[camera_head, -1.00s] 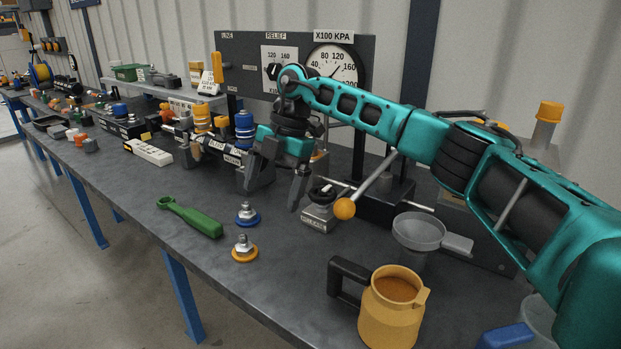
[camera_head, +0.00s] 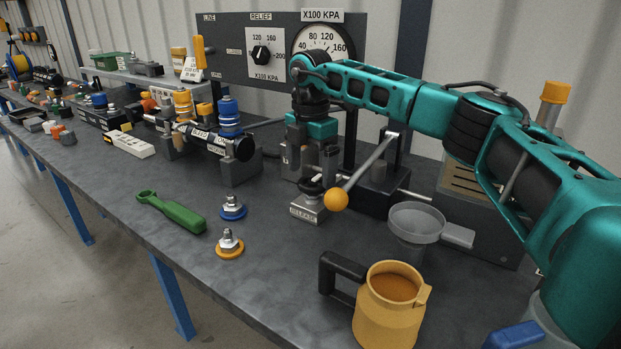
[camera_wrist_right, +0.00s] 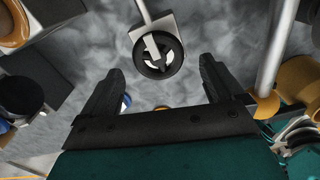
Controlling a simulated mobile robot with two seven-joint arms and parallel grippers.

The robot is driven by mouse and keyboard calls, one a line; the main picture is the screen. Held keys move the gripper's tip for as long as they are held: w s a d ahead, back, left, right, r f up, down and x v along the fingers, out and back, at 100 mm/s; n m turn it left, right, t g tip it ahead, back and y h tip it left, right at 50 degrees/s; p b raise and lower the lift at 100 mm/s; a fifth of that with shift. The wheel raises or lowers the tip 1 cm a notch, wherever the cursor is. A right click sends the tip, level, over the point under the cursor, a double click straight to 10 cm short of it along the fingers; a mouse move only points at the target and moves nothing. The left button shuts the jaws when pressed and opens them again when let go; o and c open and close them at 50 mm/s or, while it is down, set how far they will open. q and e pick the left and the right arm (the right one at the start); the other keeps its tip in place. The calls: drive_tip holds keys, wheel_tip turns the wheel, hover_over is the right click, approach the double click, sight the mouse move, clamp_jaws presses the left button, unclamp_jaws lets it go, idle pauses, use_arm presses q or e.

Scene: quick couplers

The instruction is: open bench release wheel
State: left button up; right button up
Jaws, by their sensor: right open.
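The release wheel (camera_head: 311,186) is a small black handwheel on a grey metal block labelled RELEASE (camera_head: 307,208), at the middle of the bench. In the right wrist view the wheel (camera_wrist_right: 159,54) shows as a black ring with a pale bar across it, beyond the fingertips and between their lines. My right gripper (camera_head: 310,168) points down just above the wheel, open and empty. In the right wrist view its two dark fingers (camera_wrist_right: 158,80) stand wide apart. The fingers partly hide the wheel in the head view, and I cannot tell whether they touch it. My left gripper is out of view.
A lever with an orange ball (camera_head: 337,200) stands close right of the wheel. A funnel (camera_head: 416,222) and a yellow jug (camera_head: 390,312) are nearer right. A labelled cylinder assembly (camera_head: 207,139) lies to the left. Two fittings (camera_head: 232,208) and a green-handled tool (camera_head: 175,213) lie in front.

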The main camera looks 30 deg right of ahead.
drive_tip(key=shift+f, duration=1.15)
drive_tip(key=c, duration=1)
drive_tip(key=shift+c, duration=0.2)
